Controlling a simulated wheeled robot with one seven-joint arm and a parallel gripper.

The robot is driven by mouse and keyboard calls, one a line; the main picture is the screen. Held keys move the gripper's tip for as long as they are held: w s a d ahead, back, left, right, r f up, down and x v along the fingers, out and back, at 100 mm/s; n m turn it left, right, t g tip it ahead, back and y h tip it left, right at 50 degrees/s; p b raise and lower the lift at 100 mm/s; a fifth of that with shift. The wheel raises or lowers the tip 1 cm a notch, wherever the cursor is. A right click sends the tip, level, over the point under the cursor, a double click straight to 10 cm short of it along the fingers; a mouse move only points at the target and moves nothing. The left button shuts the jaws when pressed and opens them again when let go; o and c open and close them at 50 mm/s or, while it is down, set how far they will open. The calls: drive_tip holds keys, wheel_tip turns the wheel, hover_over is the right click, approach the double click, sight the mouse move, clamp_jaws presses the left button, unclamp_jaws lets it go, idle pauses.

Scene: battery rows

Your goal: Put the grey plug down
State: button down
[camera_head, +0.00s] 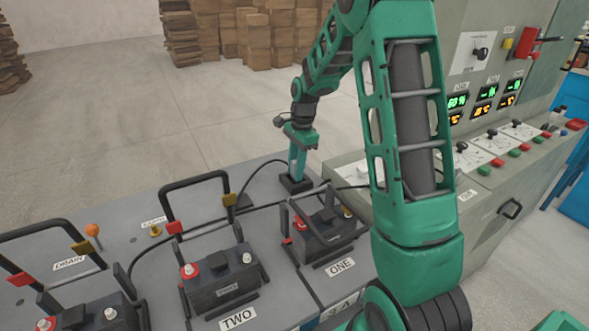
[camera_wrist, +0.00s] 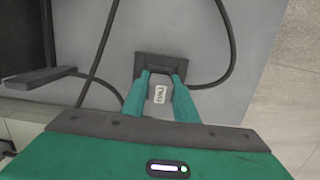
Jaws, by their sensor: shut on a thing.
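My gripper (camera_head: 297,172) points down at the far edge of the grey bench top. In the wrist view its two green fingers (camera_wrist: 159,88) are shut on the grey plug (camera_wrist: 158,108), which carries a small white label that seems to read TWO. The fingertips reach a dark square holder (camera_wrist: 165,58), which also shows in the head view (camera_head: 296,187). The plug's lower end is hidden, so I cannot tell how deep it sits in the holder. In the head view the fingers hide most of the plug.
Batteries labelled ONE (camera_head: 322,235) and TWO (camera_head: 223,285) stand in front, with raised black handle frames beside them. Black cables (camera_head: 247,180) run across the bench (camera_head: 130,205). A control console (camera_head: 500,180) stands at the right. Bare bench top lies left of the holder.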

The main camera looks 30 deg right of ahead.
drive_tip(key=c, duration=1.4)
unclamp_jaws()
drive_tip(key=r, duration=0.4)
drive_tip(key=d+r, duration=0.1)
drive_tip(key=r, duration=0.7)
drive_tip(key=shift+d, duration=0.2)
drive_tip(key=s+f+n+h, duration=0.1)
drive_tip(key=s+n, duration=1)
drive_tip(key=s, duration=2.5)
drive_tip(key=shift+s+d+n, duration=0.15)
drive_tip(key=shift+s+n, duration=0.15)
drive_tip(key=shift+s, duration=0.1)
drive_tip(key=shift+f, duration=0.1)
